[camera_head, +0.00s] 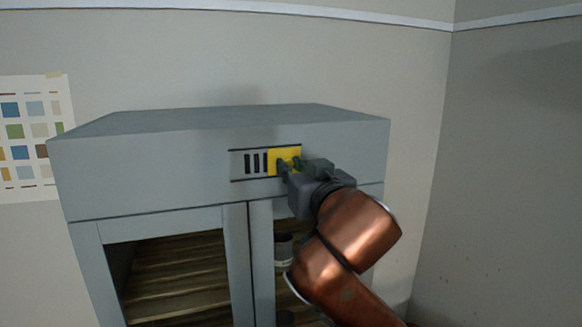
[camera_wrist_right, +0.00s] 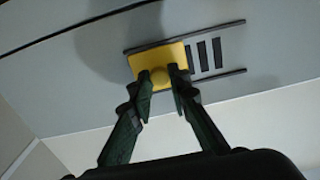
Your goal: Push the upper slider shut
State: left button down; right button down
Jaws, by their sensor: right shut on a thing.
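The upper slider is a yellow plate (camera_head: 284,155) with a round yellow knob, set between two dark rails on the upper front of a grey cabinet (camera_head: 140,175). Several dark vent slots (camera_head: 255,163) show to the left of the plate in the head view. My right gripper (camera_head: 289,166) is at the plate, its fingers shut around the knob. In the right wrist view the yellow plate (camera_wrist_right: 150,62) lies between the rails, and the fingertips sit on both sides of the knob (camera_wrist_right: 159,77). The slots are uncovered beside it. My left gripper is out of view.
Below the slider the cabinet has open bays with slatted wooden shelves (camera_head: 180,280). A grey pot (camera_head: 284,250) stands in the right bay, partly hidden by my right arm. A colour chart (camera_head: 25,130) hangs on the left wall. A wall corner is at the right.

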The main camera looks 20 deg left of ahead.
jog(key=s+a, duration=0.1)
jog(key=a, duration=0.1)
jog(key=s+a, duration=0.1)
jog(key=a, duration=0.1)
jog(key=s+a, duration=0.2)
jog(key=shift+w+d, duration=0.1)
jog(key=shift+d, duration=0.15)
jog(key=c, duration=1.8)
grip_release()
jog(key=shift+a, duration=0.2)
jog(key=shift+d, duration=0.2)
jog(key=v, duration=1.2)
jog(key=shift+a, duration=0.1)
